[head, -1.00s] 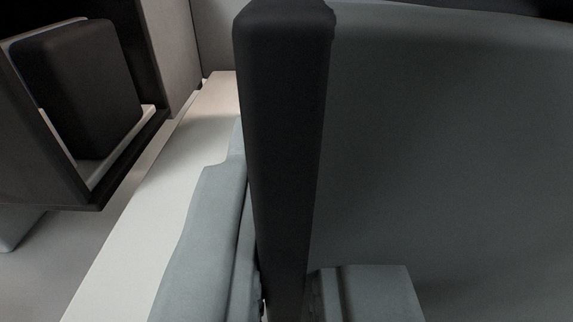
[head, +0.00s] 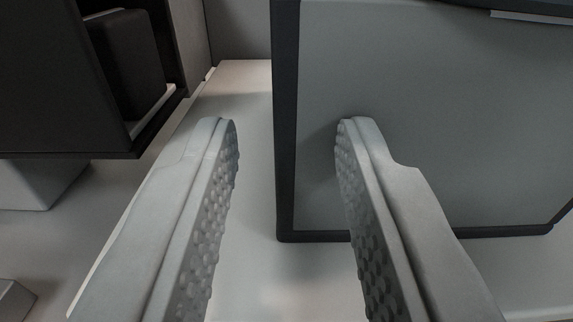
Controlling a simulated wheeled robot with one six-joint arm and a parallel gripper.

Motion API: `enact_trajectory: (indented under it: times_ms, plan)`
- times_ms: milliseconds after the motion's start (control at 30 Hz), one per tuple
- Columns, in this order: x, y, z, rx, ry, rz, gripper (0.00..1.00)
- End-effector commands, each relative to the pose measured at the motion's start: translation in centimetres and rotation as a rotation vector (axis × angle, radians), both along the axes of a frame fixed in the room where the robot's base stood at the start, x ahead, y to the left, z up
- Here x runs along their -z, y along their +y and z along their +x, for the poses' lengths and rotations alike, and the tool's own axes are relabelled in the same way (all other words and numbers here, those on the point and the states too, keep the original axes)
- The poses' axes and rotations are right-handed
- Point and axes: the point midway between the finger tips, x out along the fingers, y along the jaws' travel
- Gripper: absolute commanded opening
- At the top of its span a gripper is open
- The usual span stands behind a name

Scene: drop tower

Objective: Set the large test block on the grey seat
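A large grey slab with dark edges (head: 440,110) stands upright ahead, filling the right of the view; it looks like the large test block, though I cannot be sure. Its lower edge appears to meet a pale, light surface (head: 245,95). I cannot tell whether this surface is the grey seat. My gripper (head: 287,128) is open, its two grey fingers with studded pads wide apart. The slab's dark left edge shows between the fingers, and the right finger overlaps its grey face in the view. Contact with the pads is not visible.
A dark open-fronted housing (head: 35,85) stands at the left with a dark rounded block (head: 125,60) inside. A pale pedestal (head: 35,185) is below it. A light wall (head: 235,30) closes the back. A small grey object (head: 14,303) shows at lower left.

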Motion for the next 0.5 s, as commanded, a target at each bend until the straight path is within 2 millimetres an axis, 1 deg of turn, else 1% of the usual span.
enact_trajectory:
  times_ms: [33, 100, 233, 400, 500]
  plan:
    - [-0.1, 0.0, -0.9, 0.0, -0.001, 0.0, 0.3]
    - [-0.1, 0.0, -2.1, 0.0, -0.001, 0.0, 0.3]
    - [-0.1, 0.0, -4.0, 0.0, -0.002, 0.0, 0.3]
    - [-0.1, 0.0, -5.8, 0.0, -0.001, 0.0, 0.3]
    - [0.0, 0.0, -6.4, 0.0, 0.0, 0.0, 0.3]
